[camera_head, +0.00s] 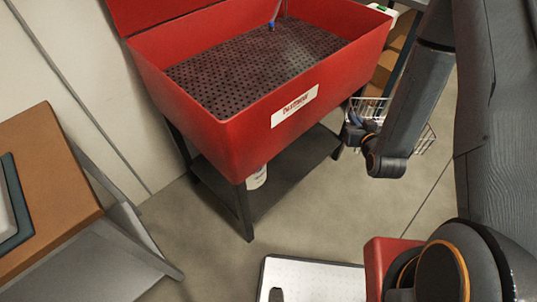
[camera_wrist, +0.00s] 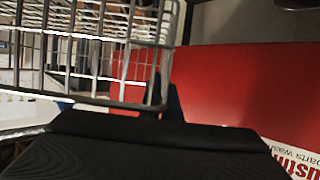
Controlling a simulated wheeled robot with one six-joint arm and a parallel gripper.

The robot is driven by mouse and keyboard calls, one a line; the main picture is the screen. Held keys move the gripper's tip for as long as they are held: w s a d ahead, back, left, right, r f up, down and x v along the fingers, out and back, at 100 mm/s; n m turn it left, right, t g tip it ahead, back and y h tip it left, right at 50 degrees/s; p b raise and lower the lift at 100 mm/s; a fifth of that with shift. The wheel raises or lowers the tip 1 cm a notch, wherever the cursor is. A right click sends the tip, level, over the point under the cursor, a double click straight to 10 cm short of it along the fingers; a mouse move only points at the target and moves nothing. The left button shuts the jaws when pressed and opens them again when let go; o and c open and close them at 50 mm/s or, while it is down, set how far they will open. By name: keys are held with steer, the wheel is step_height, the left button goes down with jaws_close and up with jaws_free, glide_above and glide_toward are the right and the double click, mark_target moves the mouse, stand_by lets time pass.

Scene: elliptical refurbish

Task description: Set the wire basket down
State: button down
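The wire basket (camera_head: 424,139) is a pale metal grid, partly hidden behind my arm in the head view, beside the right end of the red parts washer. It fills the upper left of the wrist view (camera_wrist: 95,45), very close, with its bottom edge slanting slightly. My gripper (camera_head: 358,127) is at the basket's near side. In the wrist view a dark finger (camera_wrist: 174,101) shows at the basket's corner wires, and the gripper appears shut on them. The other finger and the exact grip are hidden. I cannot tell whether the basket touches anything below it.
The red parts washer (camera_head: 225,122) has a perforated dark floor and a blue-tipped nozzle (camera_head: 271,26). Its lower shelf (camera_head: 275,185) holds a white container (camera_head: 257,177). A brown-topped table (camera_head: 45,170) stands at left. Brown shelving (camera_head: 393,55) is at the upper right. Open floor (camera_head: 190,225) lies between.

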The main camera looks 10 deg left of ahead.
step_height(320, 180, down, 10)
steer(key=w+r+n+y+b, duration=0.1)
steer(key=n+y+b, duration=0.2)
steer(key=b, duration=0.9)
steer(key=n+g+y+b, duration=0.5)
steer(key=n+y+b, duration=0.1)
steer(key=b, duration=2.5)
glide_above(283, 156)
step_height(283, 156, down, 26)
steer(key=f+b, duration=0.3)
steer(key=f, duration=0.1)
steer(key=f+b, duration=0.2)
steer(key=f, duration=0.3)
steer(key=shift+w+f+b, duration=0.2)
steer(key=shift+f+b, duration=0.05)
steer(key=shift+b, duration=0.15)
steer(key=shift+r, duration=0.1)
